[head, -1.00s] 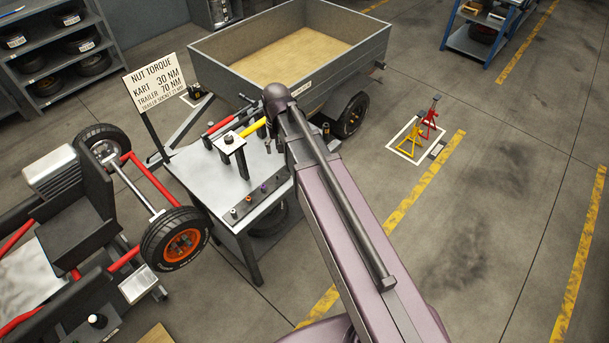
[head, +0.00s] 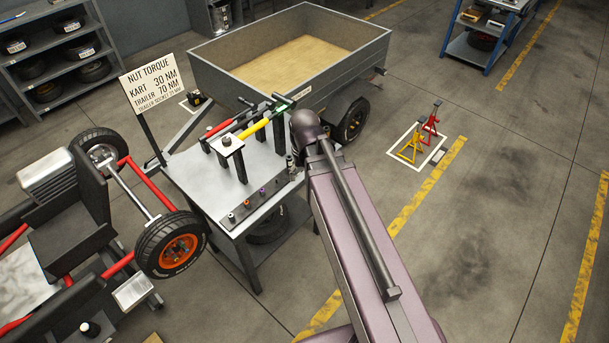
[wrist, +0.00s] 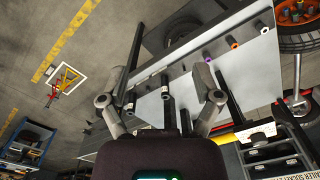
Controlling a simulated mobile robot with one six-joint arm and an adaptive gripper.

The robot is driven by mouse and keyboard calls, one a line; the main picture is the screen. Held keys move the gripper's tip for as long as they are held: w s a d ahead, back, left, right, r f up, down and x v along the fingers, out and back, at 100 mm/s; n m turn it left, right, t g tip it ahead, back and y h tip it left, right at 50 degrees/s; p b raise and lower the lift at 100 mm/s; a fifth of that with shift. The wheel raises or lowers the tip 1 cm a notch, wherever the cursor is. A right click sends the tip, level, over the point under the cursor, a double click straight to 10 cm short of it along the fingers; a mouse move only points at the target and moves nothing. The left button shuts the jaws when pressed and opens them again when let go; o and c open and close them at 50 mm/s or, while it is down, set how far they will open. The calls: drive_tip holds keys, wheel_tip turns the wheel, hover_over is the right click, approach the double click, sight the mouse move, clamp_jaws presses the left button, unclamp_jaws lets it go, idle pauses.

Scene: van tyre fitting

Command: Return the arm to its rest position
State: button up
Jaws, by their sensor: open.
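My arm reaches up from the bottom of the head view to a dark rounded joint, beside the right edge of the workbench (head: 200,185). My gripper (wrist: 160,74) is open in the wrist view, its two grey fingers spread apart with nothing held between them. The bench top (wrist: 250,80) lies beyond the fingers. In the head view, a dark part of my wrist with a green light shows above the tool stand; the fingers are hard to make out there. A red-handled tool (head: 219,128) and a yellow-handled tool (head: 254,131) rest at the stand.
A socket strip (head: 255,205) lies on the bench's front edge. A kart with an orange-rimmed wheel (head: 178,250) stands left, a torque sign (head: 152,85) behind it. A trailer (head: 290,82) stands behind the bench. Axle stands (head: 411,148) are right; floor there is mostly clear.

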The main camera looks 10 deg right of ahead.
drive_tip(key=s, duration=0.1)
drive_tip(key=s+d+f+b, duration=0.1)
drive_tip(key=s, duration=0.1)
drive_tip(key=shift+s+d+f, duration=0.15)
drive_tip(key=shift+d+f, duration=0.1)
drive_tip(key=shift+d, duration=0.15)
idle(1.2)
